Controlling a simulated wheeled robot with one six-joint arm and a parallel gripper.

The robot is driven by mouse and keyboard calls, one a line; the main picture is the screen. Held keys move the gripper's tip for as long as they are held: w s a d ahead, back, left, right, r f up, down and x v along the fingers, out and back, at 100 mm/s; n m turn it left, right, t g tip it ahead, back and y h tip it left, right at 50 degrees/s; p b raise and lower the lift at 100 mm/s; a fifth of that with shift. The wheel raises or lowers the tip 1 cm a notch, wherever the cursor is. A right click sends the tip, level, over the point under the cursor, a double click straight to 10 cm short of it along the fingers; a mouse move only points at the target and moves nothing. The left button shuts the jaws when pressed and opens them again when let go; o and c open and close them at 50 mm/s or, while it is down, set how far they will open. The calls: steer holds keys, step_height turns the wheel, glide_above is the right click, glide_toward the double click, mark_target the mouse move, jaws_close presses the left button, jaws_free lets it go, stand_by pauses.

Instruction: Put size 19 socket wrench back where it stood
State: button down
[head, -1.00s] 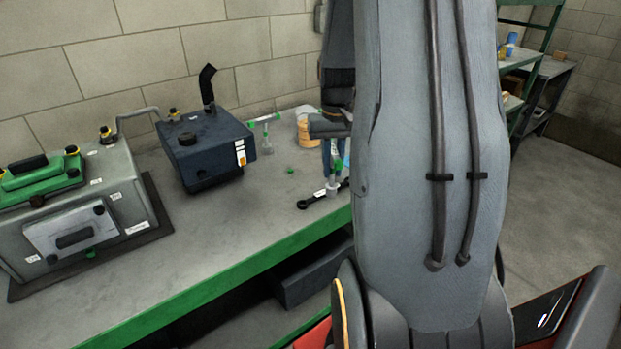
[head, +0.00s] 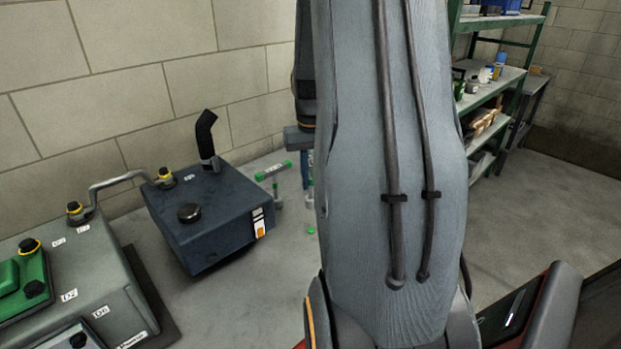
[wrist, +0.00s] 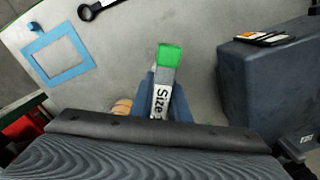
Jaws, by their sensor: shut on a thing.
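In the wrist view, my gripper (wrist: 164,96) has its blue fingers shut on a socket wrench (wrist: 167,58) with a green end and a white label. The label reads "Size"; its number is hidden or cut off. In the head view, my arm hides most of the gripper. A blue square outline (wrist: 37,47) lies on the grey bench top, empty, left of the held wrench in the wrist view. Another T-shaped tool (head: 273,171) with a green, labelled bar stands on the bench beside the dark blue tank.
The dark blue tank (head: 206,218) stands left of my gripper in the head view, and at right in the wrist view (wrist: 262,85). A black ring-ended wrench (wrist: 90,11) lies near the blue outline. A small green piece (head: 311,230) lies on the bench. Shelves (head: 490,97) stand at right.

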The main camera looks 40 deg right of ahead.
mark_target(311, 199)
step_height(311, 199, down, 6)
steer(key=b, duration=0.4)
steer(key=shift+b, duration=0.4)
steer(key=shift+f, duration=0.75)
steer(key=shift+f+b, duration=0.35)
steer(key=shift+f, duration=0.8)
steer(key=c, duration=1)
jaws_free()
steer(key=shift+c, duration=0.2)
step_height(311, 199, up, 9)
steer(key=p, duration=0.7)
